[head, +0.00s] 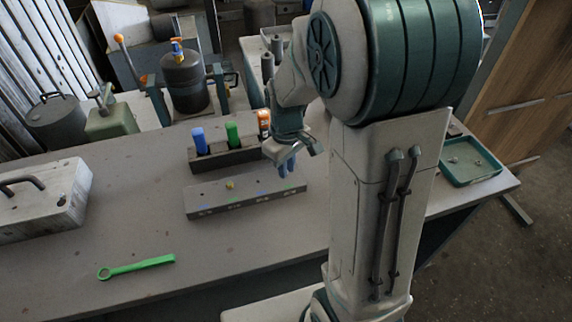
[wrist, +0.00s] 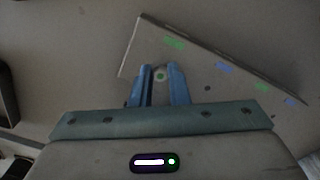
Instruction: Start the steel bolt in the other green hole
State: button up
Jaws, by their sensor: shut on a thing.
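The hole block (head: 215,200) is a long grey bar on the bench with blue and green marks along its front. A yellow bolt head (head: 230,185) stands near its left green mark. My gripper (head: 287,170) is over the block's right end, by the right green mark (head: 291,190). In the wrist view the blue fingers (wrist: 164,85) point at the block (wrist: 195,65), beside its end green mark (wrist: 173,43). They are shut on a small round piece (wrist: 160,76), taken as the steel bolt. Its shank is hidden, so I cannot tell whether it touches the hole.
Behind the block a dark rack (head: 230,158) holds blue, green and orange-topped items. A green wrench (head: 135,267) lies front left, and a grey case (head: 45,200) stands at the left. A green tray (head: 470,160) is at the right. The bench between wrench and block is clear.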

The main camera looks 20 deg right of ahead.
jog(key=shift+f, duration=0.2)
grip_shut()
jog(key=o, duration=1.3)
grip_release()
jog(key=shift+r, duration=0.15)
jog(key=shift+r+p, duration=2.9)
jog(key=shift+r, duration=1)
